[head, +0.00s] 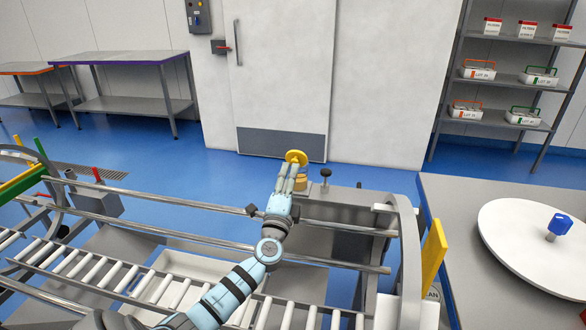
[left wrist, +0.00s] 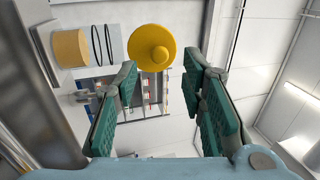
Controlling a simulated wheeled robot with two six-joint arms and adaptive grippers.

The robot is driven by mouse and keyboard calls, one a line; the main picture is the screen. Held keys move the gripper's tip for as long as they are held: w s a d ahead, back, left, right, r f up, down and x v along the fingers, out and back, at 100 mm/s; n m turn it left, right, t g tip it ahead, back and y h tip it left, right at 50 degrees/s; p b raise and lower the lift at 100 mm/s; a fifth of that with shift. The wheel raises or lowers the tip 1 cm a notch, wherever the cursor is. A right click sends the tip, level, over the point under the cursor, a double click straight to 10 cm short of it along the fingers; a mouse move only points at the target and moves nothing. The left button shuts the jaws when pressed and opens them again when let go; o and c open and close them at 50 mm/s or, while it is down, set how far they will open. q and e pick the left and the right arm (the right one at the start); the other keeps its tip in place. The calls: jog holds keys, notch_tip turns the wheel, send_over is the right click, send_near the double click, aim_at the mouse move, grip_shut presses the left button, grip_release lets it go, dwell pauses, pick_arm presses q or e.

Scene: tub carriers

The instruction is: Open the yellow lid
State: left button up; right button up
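The yellow lid (head: 296,157) is a round disc at the tip of my left gripper in the head view, above a tan-yellow container (head: 301,183). In the left wrist view the lid (left wrist: 152,48) shows nearly face-on with a round knob in its middle. My left gripper (head: 290,178) reaches forward over the conveyor rails. Its two green-padded fingers (left wrist: 160,75) are spread with a clear gap and nothing between the pads. The lid appears just beyond the fingertips; I cannot tell whether they touch. The fingers partly hide the container. My right gripper is not in view.
Conveyor rails (head: 160,228) and rollers (head: 110,275) cross the near left. A grey table (head: 450,215) with a white round plate (head: 510,235) and a blue-knobbed piece (head: 559,225) stands right. A black knob (head: 326,173) stands beside the container. Shelves (head: 510,75) are at the back right.

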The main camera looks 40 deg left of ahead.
aim_at(294, 159)
pick_arm(q)
jog(key=x, duration=0.4)
grip_shut()
jog(key=r+g+p, duration=0.1)
jog(key=r+p, duration=0.1)
jog(key=p, duration=0.3)
jog(key=shift+w+h+p, duration=0.1)
jog(key=shift+h+p, duration=0.2)
jog(key=shift+p, duration=0.05)
jog(key=g+p, duration=0.1)
jog(key=p, duration=0.3)
jog(key=w+g+h+p, duration=0.1)
jog(key=p, duration=0.3)
jog(key=shift+a+r, duration=0.25)
jog(key=shift+a, duration=0.05)
jog(key=shift+f+g+p, duration=0.15)
jog(key=shift+g+p, duration=0.15)
jog(key=shift+p, duration=0.05)
jog(key=shift+f, duration=0.3)
